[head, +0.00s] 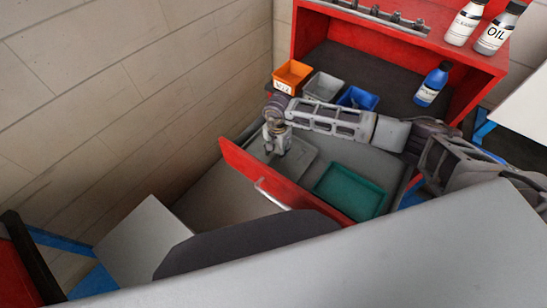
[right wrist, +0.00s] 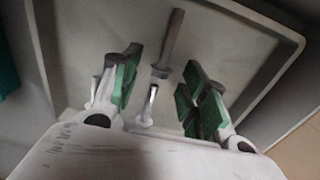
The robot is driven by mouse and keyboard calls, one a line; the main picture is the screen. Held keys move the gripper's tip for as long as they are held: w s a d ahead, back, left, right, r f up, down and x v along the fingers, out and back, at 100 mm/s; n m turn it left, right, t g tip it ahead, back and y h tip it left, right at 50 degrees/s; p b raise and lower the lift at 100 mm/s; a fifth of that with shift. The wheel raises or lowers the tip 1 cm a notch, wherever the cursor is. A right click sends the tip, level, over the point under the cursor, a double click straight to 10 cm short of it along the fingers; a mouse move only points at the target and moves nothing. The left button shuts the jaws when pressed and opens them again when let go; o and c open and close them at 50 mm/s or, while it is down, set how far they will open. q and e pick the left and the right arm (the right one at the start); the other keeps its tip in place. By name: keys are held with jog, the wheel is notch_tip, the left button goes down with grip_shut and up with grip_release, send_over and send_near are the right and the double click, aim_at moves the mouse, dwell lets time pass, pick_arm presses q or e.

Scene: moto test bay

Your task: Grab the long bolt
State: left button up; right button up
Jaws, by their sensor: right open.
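My right gripper (head: 277,148) points down over a grey tray (head: 303,160) in the open drawer with a red front (head: 290,187). In the right wrist view my right gripper (right wrist: 162,68) is open, its green pads apart and nothing held. A long grey bolt (right wrist: 172,40) lies in the tray (right wrist: 225,38), beyond and between the fingertips. A shorter bolt (right wrist: 149,105) shows nearer, between the fingers. Another small grey piece beside the left finger is partly hidden and unclear. The bolts cannot be made out in the head view. My left gripper is not in view.
A green tray (head: 350,192) sits right of the grey one in the drawer. Orange (head: 292,75), grey (head: 322,87) and blue (head: 358,98) bins stand behind, near a blue bottle (head: 432,85). The red cabinet (head: 490,62) holds white bottles on top. A wall is at left.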

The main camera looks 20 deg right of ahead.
jog(key=shift+f, duration=0.4)
grip_shut()
dwell(0.4)
notch_tip(320, 180, up, 10)
jog(key=b, duration=0.1)
jog(key=shift+b, duration=0.35)
dwell(0.3)
dwell(0.4)
